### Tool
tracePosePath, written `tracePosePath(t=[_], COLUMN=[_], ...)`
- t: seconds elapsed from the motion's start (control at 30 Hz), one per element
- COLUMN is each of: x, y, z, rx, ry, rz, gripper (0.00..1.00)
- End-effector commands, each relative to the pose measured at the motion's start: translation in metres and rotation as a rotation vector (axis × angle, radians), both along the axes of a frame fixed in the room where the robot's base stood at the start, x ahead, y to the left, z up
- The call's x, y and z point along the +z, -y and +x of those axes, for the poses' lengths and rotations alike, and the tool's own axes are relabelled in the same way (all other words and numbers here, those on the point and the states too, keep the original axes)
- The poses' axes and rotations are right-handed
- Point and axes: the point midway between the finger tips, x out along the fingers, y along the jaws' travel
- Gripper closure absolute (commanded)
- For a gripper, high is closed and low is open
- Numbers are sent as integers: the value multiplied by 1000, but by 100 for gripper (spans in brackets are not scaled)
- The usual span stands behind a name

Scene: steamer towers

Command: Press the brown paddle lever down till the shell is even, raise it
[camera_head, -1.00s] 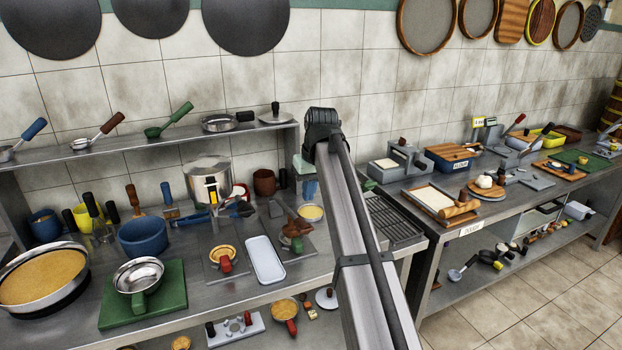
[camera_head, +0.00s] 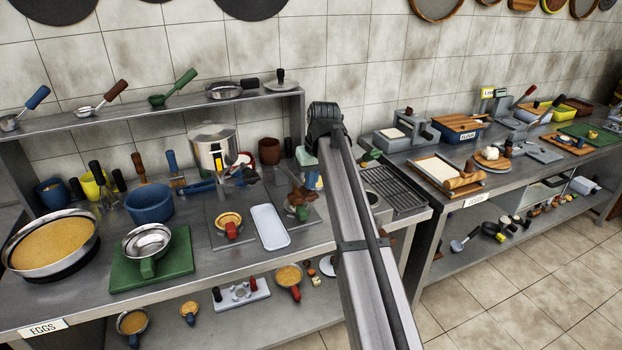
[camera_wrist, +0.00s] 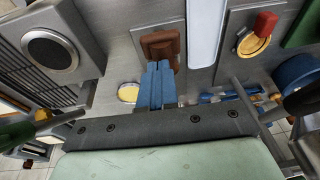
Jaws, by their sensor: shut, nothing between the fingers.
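The brown paddle lever (camera_head: 302,194) stands on a grey base plate on the left counter, right of the white tray. Something green and round (camera_head: 301,212) shows low beside it. In the wrist view the brown lever (camera_wrist: 160,40) lies just beyond the fingertips. My gripper (camera_wrist: 158,66) has its blue fingers shut together, empty, and pointing at the lever. I cannot tell whether they touch it. In the head view my gripper (camera_head: 313,183) is partly behind my arm, at the lever's upper right. The shell is not clearly visible, so its evenness cannot be told.
The white tray (camera_head: 270,227) and a small pan with a red handle (camera_head: 229,221) lie left of the lever. A steel pot (camera_head: 213,152) stands behind. A grey block with a round disc (camera_wrist: 50,48) and a slatted drainer (camera_head: 391,188) are to the lever's right in the head view.

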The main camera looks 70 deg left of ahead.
Motion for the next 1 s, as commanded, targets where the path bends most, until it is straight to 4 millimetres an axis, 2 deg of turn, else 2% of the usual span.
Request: tracePosePath(t=[0.2, 0.37, 0.6, 1.0], x=[-34, -58, -63, -59], y=[16, 20, 22, 19], z=[-1, -1, -2, -1], rx=[0, 5, 6, 1], ry=[-1, 2, 2, 0], rz=[88, 86, 87, 87], gripper=[100, 100, 100, 100])
